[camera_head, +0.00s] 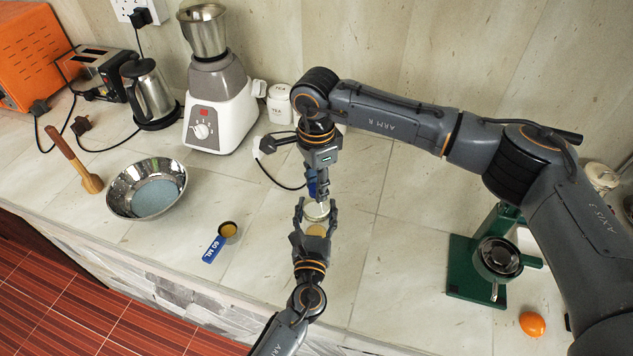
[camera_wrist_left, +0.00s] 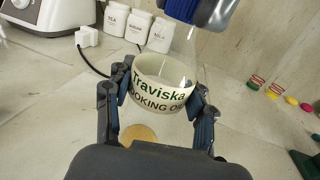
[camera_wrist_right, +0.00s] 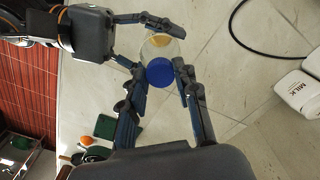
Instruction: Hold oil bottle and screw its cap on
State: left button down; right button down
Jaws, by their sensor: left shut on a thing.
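The oil bottle (camera_wrist_left: 160,90) is clear with a pale label reading "Traviska cooking oil" and a little yellow oil at its bottom. It stands upright on the counter. My left gripper (camera_head: 316,218) is shut around its body, one finger on each side of the label in the left wrist view (camera_wrist_left: 157,105). The blue cap (camera_wrist_right: 160,72) appears over the bottle's top in the right wrist view. My right gripper (camera_wrist_right: 161,76) points down from above, its fingertips on either side of the cap. I cannot tell whether they press on it or how firmly the cap sits.
A green juicer-like stand (camera_head: 462,265) and an orange fruit (camera_head: 532,324) are to the right. White jars (camera_head: 279,103) and a black cord are behind.

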jog(key=m, duration=0.8)
jog(key=shift+m, duration=0.3)
jog(key=c, duration=0.9)
grip_release()
notch_tip(320, 180, up, 12)
